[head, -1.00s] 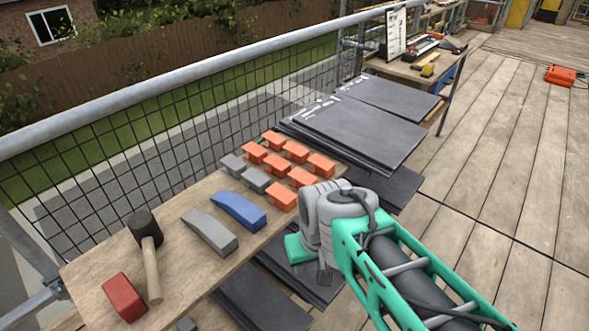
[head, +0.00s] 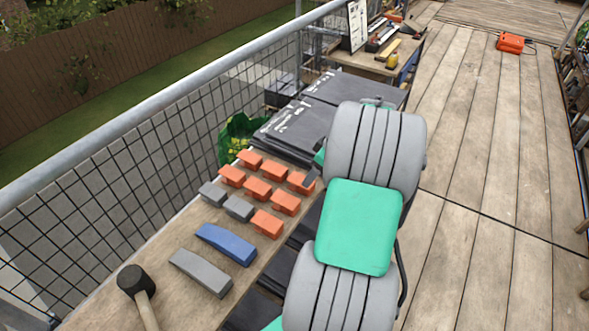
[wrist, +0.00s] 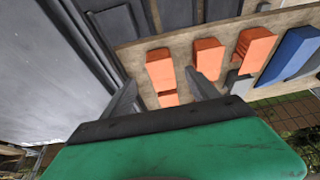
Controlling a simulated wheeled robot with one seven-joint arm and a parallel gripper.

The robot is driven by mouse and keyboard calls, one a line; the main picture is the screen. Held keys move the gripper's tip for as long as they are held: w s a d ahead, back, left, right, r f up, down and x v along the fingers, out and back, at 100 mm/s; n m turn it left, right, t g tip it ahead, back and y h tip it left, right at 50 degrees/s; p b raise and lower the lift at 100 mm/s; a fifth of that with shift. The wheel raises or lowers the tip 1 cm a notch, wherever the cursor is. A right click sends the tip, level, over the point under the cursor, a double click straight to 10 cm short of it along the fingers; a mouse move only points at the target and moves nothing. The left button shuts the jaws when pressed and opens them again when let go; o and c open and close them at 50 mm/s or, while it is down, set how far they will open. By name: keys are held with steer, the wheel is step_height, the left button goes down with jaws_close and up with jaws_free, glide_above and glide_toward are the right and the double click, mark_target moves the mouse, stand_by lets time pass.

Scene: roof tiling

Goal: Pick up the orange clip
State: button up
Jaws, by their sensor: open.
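Several orange clips stand in rows on the wooden board; in the head view one (head: 267,223) is at the near end and another (head: 249,158) at the far left. My gripper (wrist: 161,80) is open in the wrist view, its two dark fingers spread on either side of an orange clip (wrist: 160,68). A smaller orange piece (wrist: 168,99) shows just below that clip; I cannot tell whether it is separate. Another orange clip (wrist: 207,57) is just right of the right finger. In the head view my arm hides most of the gripper, near the rightmost clips.
Two grey clips (head: 238,208) sit beside the orange ones. A blue block (head: 226,244), a grey block (head: 201,272) and a mallet (head: 134,281) lie nearer on the board. Dark slates (head: 290,130) are stacked beyond. A mesh railing (head: 150,160) runs along the left.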

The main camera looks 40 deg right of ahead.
steer(key=x, duration=0.7)
steer(key=shift+f, duration=0.25)
steer(key=shift+c, duration=0.4)
jaws_close()
